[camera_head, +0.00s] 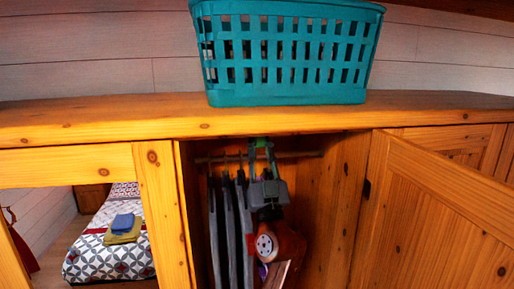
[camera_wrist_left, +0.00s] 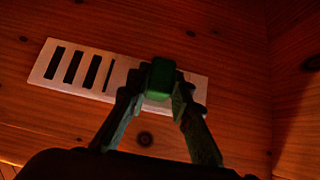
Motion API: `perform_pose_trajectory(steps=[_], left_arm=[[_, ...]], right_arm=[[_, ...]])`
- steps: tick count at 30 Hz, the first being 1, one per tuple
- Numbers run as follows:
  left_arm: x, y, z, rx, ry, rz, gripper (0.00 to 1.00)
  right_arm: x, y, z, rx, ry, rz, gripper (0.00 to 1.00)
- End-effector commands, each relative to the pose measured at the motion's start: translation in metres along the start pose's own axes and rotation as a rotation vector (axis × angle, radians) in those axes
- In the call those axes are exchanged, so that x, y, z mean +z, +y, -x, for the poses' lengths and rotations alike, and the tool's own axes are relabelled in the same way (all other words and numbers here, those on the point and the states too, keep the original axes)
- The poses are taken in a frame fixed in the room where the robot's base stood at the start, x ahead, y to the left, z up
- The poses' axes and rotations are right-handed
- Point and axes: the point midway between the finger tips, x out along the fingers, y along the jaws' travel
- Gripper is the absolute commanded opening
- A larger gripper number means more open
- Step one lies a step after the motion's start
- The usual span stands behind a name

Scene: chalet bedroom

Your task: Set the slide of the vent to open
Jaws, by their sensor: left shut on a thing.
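The vent (camera_wrist_left: 126,73) is a pale slotted plate on the wooden panel inside the cupboard, seen in the left wrist view. Three wide dark slots show at its left, then a narrower dark one near the gripper. A green knob (camera_wrist_left: 160,76), apparently on the slide, stands out from the right half of the plate. My left gripper (camera_wrist_left: 157,88) is shut on this knob; its fingers hide part of the plate. In the head view my left gripper (camera_head: 262,155) reaches up to the cupboard's top; the vent itself is not clear there. My right gripper is not in view.
Dark garments on hangers (camera_head: 230,225) hang close left of my arm. The open cupboard door (camera_head: 435,220) is at the right. A teal basket (camera_head: 287,95) stands on the cupboard top (camera_head: 110,115). A bed (camera_head: 105,250) shows at lower left.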

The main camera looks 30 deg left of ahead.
Motion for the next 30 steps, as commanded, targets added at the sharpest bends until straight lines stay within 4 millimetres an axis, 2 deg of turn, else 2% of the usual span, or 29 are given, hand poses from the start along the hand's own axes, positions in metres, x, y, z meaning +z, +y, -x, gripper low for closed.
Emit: perform_pose_trajectory(steps=[5, 6, 9, 13, 23, 26, 30], left_arm=[[0.003, -0.001, 0.001, -0.002, -0.006, -0.002, 0.00], [0.003, -0.001, 0.000, -0.002, -0.006, -0.002, 0.22], [0.003, -0.002, 0.000, -0.003, -0.005, -0.002, 0.29], [0.002, -0.002, 0.000, -0.003, -0.004, -0.002, 0.38], [0.002, -0.001, 0.003, -0.002, -0.002, -0.002, 0.38], [0.002, -0.001, 0.014, -0.001, -0.003, -0.002, 0.38], [0.003, -0.001, 0.040, -0.001, -0.005, -0.001, 0.38]], right_arm=[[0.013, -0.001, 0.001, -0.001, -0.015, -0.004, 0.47], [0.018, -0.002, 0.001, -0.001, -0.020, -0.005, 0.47], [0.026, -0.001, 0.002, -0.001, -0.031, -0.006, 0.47], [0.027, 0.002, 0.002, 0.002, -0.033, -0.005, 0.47], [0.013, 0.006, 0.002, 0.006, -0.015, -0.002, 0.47], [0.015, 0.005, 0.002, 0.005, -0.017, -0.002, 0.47], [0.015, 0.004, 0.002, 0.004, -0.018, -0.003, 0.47]])
